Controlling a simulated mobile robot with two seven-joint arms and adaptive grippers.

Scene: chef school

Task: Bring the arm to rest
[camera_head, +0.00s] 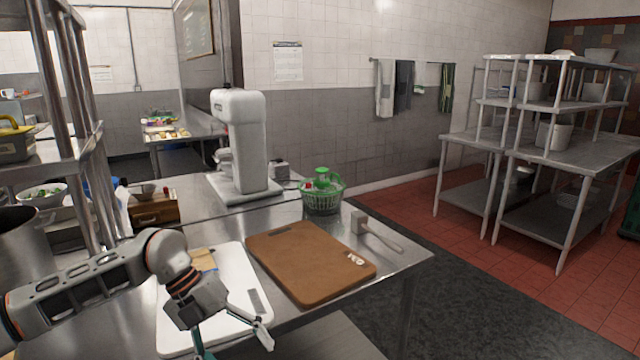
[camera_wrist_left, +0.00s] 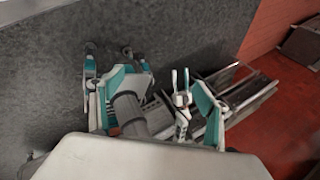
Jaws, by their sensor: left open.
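My left arm comes in from the left in the head view and reaches over the white cutting board (camera_head: 232,262). My left gripper (camera_head: 233,342) is open, with its fingers apart and pointing down near the front end of that board. I see nothing between the fingers. In the left wrist view, a pale flat surface fills the bottom edge, with teal and grey finger-like parts (camera_wrist_left: 138,95) above it and dark floor behind. My right gripper is not in the head view.
A brown cutting board (camera_head: 300,262), a mallet (camera_head: 378,235), a green salad spinner (camera_head: 322,194) and a white stand mixer (camera_head: 240,145) stand on the steel table. A metal shelf rises at the left. Dark floor lies open beyond the table's right edge.

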